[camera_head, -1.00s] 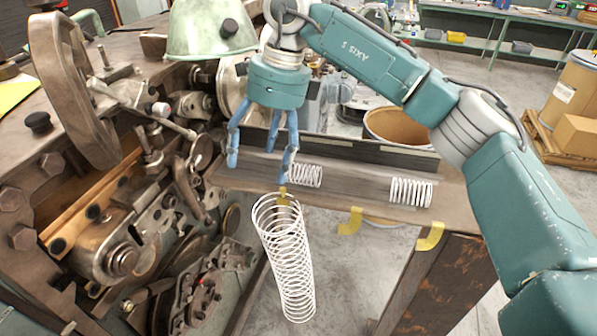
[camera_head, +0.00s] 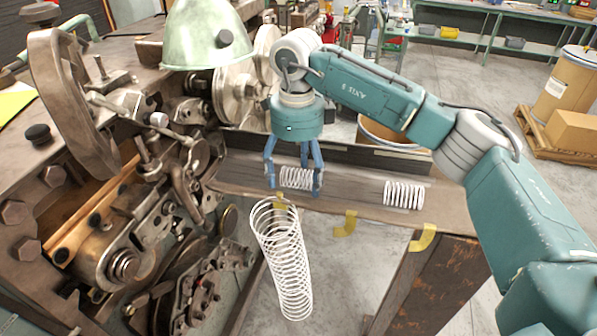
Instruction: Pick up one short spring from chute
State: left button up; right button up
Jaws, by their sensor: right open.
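Two short white springs lie on the brown wooden chute (camera_head: 350,190). The left short spring (camera_head: 297,178) is between the fingers of my right gripper (camera_head: 294,185). The right short spring (camera_head: 404,194) lies apart from it, farther along the chute. My right gripper points down with its blue fingers open, one on each side of the left spring. I cannot tell whether the fingers touch it. My left gripper is not in view.
A long white spring (camera_head: 284,260) hangs in front of the chute. The coiling machine (camera_head: 120,215) with its green lamp shade (camera_head: 208,38) fills the left. Yellow tape (camera_head: 345,223) marks the chute's front edge. A brown drum (camera_head: 385,132) stands behind the chute.

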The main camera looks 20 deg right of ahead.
jog(key=shift+f, duration=0.5)
jog(key=shift+c, duration=0.2)
jog(key=c, duration=1.2)
jog(key=shift+r, duration=0.15)
